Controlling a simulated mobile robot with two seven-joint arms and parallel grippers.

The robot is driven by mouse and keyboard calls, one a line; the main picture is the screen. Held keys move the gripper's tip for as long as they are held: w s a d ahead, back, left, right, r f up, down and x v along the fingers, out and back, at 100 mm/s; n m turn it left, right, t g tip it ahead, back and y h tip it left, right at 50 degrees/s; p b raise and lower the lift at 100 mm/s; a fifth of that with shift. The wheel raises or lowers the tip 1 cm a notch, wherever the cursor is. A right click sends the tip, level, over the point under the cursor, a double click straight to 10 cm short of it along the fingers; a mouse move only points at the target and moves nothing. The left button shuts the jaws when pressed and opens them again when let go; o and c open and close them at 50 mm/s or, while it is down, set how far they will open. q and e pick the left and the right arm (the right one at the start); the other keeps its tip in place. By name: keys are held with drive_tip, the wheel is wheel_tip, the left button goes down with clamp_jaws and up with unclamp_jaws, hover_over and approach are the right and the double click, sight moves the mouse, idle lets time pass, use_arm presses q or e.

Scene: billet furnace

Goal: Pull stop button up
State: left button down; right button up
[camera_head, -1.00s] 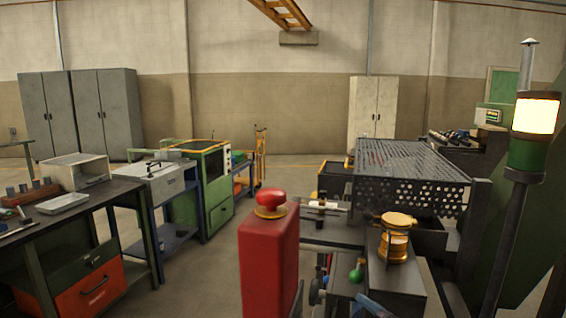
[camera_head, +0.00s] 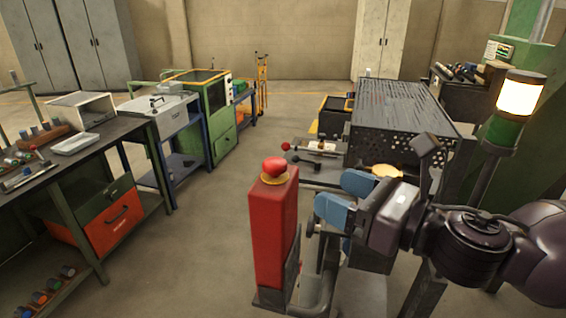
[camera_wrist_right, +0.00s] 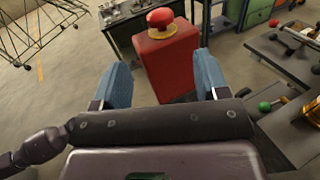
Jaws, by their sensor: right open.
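The red stop button (camera_head: 274,166) is a mushroom knob with a yellow ring under it, on top of an upright red box (camera_head: 273,230). My right gripper (camera_head: 338,196) is open and empty, to the right of the box and a little below the button's height in the head view. In the right wrist view the button (camera_wrist_right: 160,17) stands ahead of my open blue fingertips (camera_wrist_right: 158,72), roughly centred between them, with the red box below it. The fingers do not touch the button. My left gripper is not in view.
A perforated metal guard (camera_head: 400,115) stands behind my right arm. A lit signal lamp (camera_head: 520,95) is on the right. The floor left of the red box is clear.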

sight(284, 170)
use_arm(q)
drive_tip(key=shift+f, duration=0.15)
use_arm(e)
drive_tip(key=b+x, duration=0.2)
drive_tip(key=x, duration=0.7)
drive_tip(key=shift+w+b, duration=0.1)
drive_tip(key=shift+b, duration=0.2)
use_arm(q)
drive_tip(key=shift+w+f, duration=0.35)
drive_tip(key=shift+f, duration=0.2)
use_arm(e)
drive_tip(key=shift+x, duration=0.85)
